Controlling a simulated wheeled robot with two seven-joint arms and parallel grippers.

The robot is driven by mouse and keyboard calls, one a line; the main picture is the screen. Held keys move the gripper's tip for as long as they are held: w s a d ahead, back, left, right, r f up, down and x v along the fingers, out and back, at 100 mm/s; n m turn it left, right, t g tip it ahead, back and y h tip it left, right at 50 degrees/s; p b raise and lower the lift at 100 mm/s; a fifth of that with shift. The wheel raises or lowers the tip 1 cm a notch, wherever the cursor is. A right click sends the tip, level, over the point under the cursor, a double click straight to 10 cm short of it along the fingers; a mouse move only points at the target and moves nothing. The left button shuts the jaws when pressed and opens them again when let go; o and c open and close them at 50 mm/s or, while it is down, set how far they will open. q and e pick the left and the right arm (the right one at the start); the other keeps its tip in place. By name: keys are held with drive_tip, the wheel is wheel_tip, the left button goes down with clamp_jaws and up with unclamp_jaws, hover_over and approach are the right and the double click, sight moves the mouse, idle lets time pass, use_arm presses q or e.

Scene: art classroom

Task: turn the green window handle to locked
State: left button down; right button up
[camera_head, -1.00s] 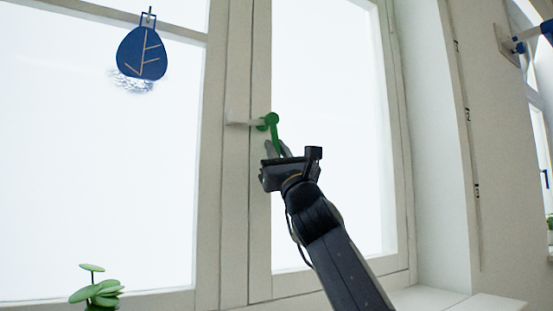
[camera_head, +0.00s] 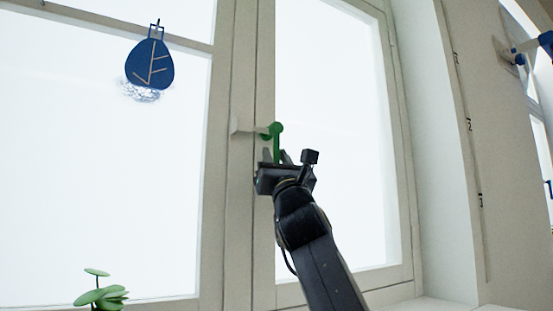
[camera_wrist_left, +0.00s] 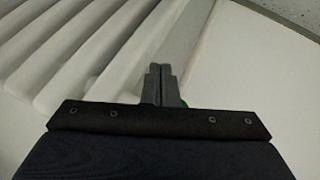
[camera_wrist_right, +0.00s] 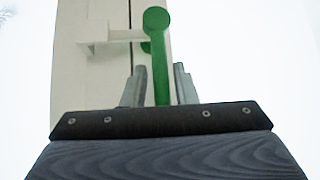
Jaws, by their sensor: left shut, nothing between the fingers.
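The green window handle (camera_head: 276,142) is on the frame post in the middle of the window, and its lever hangs about straight down from the round hub. In the right wrist view the lever (camera_wrist_right: 160,80) runs down between the two fingers of my right gripper (camera_wrist_right: 160,74). The fingers stand open, one on each side, with a gap visible on both sides. In the head view my right gripper (camera_head: 276,156) is just below the hub, around the lower lever. My left gripper (camera_wrist_left: 159,68) shows only in its wrist view, shut and empty. The lever's lower end is hidden.
A pale bracket (camera_head: 245,125) juts from the frame left of the hub. A green plant (camera_head: 102,292) stands at lower left. White ridged slats (camera_wrist_left: 100,60) lie beyond my left gripper.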

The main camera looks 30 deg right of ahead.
drive_tip(key=shift+o, duration=0.8)
drive_tip(key=shift+s+f+b, duration=0.15)
drive_tip(key=shift+f+b, duration=0.1)
drive_tip(key=shift+b, duration=0.05)
drive_tip(key=b+v, duration=0.7)
drive_tip(key=shift+s, duration=0.2)
